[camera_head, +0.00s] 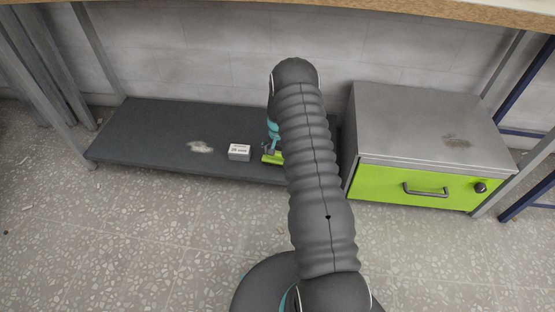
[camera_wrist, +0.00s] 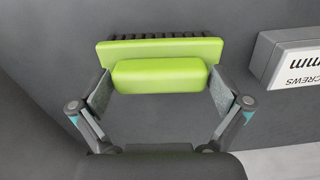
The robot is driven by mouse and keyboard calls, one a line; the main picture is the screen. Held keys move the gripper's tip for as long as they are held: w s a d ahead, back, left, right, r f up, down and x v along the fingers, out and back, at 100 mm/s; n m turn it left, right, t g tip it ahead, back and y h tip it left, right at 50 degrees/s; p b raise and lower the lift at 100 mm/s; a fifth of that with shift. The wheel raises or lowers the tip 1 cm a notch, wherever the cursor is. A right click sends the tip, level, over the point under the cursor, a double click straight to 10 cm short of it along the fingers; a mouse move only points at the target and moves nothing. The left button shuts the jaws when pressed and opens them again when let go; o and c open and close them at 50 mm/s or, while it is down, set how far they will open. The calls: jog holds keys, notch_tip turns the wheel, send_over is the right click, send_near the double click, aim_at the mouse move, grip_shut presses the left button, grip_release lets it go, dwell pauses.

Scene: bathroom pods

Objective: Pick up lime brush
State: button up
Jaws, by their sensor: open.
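The lime brush (camera_wrist: 155,62) lies on the dark grey shelf, with its lime handle block facing my wrist camera and its black bristles at the far edge. In the head view the lime brush (camera_head: 272,158) shows just left of my arm, partly hidden by it. My gripper (camera_wrist: 160,92) is open, with one finger at each side of the brush's narrower raised block. Whether the fingers touch it I cannot tell. In the head view only a small part of my gripper (camera_head: 272,142) shows beside my arm, above the brush.
A white box marked SCREWS (camera_wrist: 292,55) lies close to the right of the brush in the wrist view; it also shows in the head view (camera_head: 239,152). The low shelf (camera_head: 150,125) is clear further left. A metal cabinet with a lime drawer (camera_head: 420,187) stands right of my arm.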

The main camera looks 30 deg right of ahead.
jog(key=c, duration=0.9)
jog(key=shift+r, duration=0.1)
jog(key=shift+r, duration=0.5)
jog(key=r, duration=0.2)
jog(key=d+r, duration=0.1)
jog(key=shift+w+d+r, duration=0.1)
jog(key=shift+d+r, duration=0.05)
jog(key=shift+r, duration=0.2)
jog(key=d+r, duration=0.6)
jog(key=d, duration=0.4)
jog(key=shift+w+d, duration=0.2)
jog(key=shift+w, duration=0.2)
jog(key=shift+r, duration=0.1)
